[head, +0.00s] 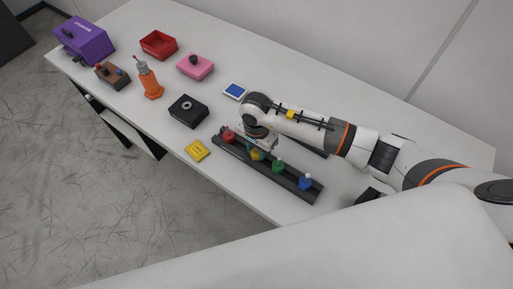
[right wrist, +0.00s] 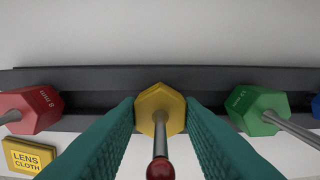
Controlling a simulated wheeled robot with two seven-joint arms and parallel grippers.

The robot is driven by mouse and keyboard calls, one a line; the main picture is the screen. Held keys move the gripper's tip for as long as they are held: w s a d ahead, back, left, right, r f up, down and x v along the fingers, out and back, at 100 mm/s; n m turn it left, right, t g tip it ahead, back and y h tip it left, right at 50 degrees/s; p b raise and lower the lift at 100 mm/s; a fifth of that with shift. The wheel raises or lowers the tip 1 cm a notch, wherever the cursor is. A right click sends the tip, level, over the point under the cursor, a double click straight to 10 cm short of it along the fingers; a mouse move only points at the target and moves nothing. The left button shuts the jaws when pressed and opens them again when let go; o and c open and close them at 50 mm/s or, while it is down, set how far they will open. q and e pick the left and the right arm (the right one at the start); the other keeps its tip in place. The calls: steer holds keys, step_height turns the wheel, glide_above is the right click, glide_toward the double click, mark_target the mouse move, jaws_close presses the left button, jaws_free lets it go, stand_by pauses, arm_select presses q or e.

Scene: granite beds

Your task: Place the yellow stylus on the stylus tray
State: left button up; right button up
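The yellow stylus (head: 257,154) stands in a long black rack (head: 232,154) between a red stylus (head: 229,136) and a green stylus (head: 278,167). In the right wrist view its yellow hexagonal body (right wrist: 150,103) and thin stem with a dark red ball sit between the teal fingers of my right gripper (right wrist: 160,112). Both fingertips appear to touch its sides. It sits level with its neighbours. A dark flat piece (head: 315,151) shows partly behind my right arm; I cannot tell whether it is the stylus tray. My left gripper is not in view.
A blue stylus (head: 305,184) stands at the rack's right end. A yellow lens cloth packet (head: 197,150) lies beside the rack. A black box (head: 188,111), orange tool (head: 150,82), pink box (head: 195,67), red bin (head: 158,44) and purple box (head: 84,42) stand farther left.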

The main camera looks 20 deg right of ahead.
steer(key=shift+o, duration=1.4)
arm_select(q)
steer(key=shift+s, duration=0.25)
arm_select(e)
steer(key=shift+o, duration=0.2)
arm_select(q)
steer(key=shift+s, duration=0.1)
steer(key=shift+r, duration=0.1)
arm_select(e)
steer(key=shift+r, duration=0.15)
step_height(320, 180, up, 11)
steer(key=b, duration=0.3)
steer(key=shift+b, duration=0.3)
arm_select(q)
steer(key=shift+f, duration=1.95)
arm_select(e)
steer(key=shift+r, duration=0.55)
